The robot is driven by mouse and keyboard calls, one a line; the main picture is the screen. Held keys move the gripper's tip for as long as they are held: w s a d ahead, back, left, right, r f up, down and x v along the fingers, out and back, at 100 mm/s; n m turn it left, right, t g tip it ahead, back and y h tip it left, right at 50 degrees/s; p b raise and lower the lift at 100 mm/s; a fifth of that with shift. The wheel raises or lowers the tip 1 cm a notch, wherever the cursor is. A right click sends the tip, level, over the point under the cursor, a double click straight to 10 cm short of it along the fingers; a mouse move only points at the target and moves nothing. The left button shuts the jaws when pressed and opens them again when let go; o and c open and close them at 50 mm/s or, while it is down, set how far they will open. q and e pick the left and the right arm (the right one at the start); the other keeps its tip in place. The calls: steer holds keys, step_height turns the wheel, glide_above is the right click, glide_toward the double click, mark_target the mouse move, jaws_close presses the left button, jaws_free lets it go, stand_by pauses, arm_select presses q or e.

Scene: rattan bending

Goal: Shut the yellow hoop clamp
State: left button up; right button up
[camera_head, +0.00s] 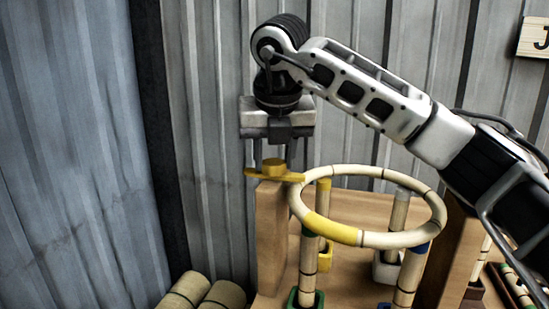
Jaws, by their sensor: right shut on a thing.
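The yellow hoop clamp (273,171) is a small yellow lever with a raised round knob, on top of a wooden post (270,235) left of the hoop. The pale rattan hoop (402,239) lies level on several upright rattan posts and has a yellow band (331,229) at its front left. My right gripper (273,158) points down over the clamp, and its fingers are shut on the knob. The clamp's right end reaches the hoop's left rim; I cannot tell whether it grips the rim. My left gripper is not in view.
Rattan posts stand in coloured sockets, including a green one (305,299) and a yellow one (325,256). A second wooden post (452,250) stands on the right. Rattan rolls (222,297) lie at the lower left. A corrugated metal wall (205,120) is close behind.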

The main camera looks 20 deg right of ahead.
steer(key=shift+r, duration=0.15)
stand_by(0.3)
steer(key=o, duration=1)
steer(key=v, duration=1.5)
steer(key=shift+a+r+p, duration=0.2)
steer(key=shift+r+p, duration=0.2)
